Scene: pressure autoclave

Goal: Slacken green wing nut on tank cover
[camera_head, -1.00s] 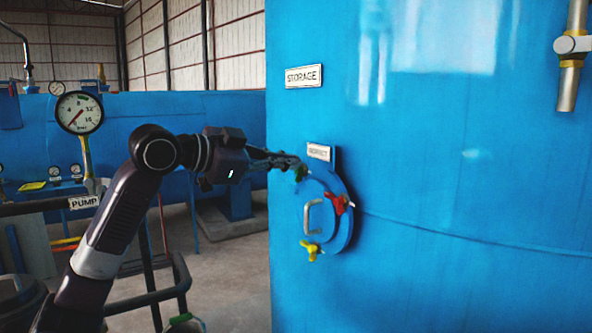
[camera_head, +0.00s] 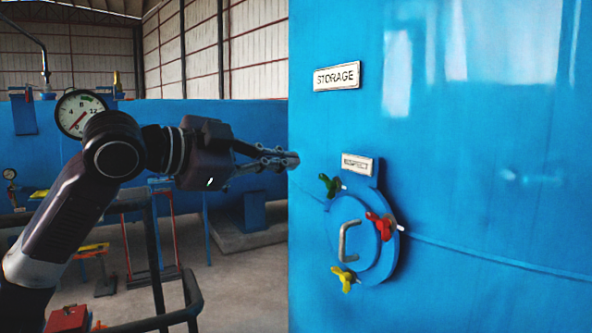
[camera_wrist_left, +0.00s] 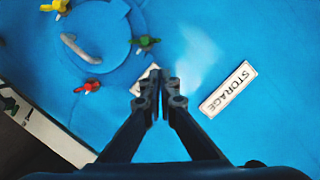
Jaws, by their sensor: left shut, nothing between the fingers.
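The green wing nut (camera_head: 329,185) is at the upper left rim of the round blue tank cover (camera_head: 342,235). In the left wrist view the green wing nut (camera_wrist_left: 147,42) shows beyond the fingers. A red wing nut (camera_head: 381,226) is at the cover's right, a yellow one (camera_head: 344,278) at its bottom. My left gripper (camera_head: 291,160) is shut and empty, up and left of the green nut in the head view and apart from it. Its closed fingertips (camera_wrist_left: 160,84) overlap the small plate above the cover in the wrist view. My right gripper is out of view.
The cover has a pale handle (camera_head: 347,240). A STORAGE plate (camera_head: 337,76) and a small plate (camera_head: 357,164) are on the tank wall. A gauge (camera_head: 79,115) stands behind my left arm. Dark railings (camera_head: 155,260) are at lower left.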

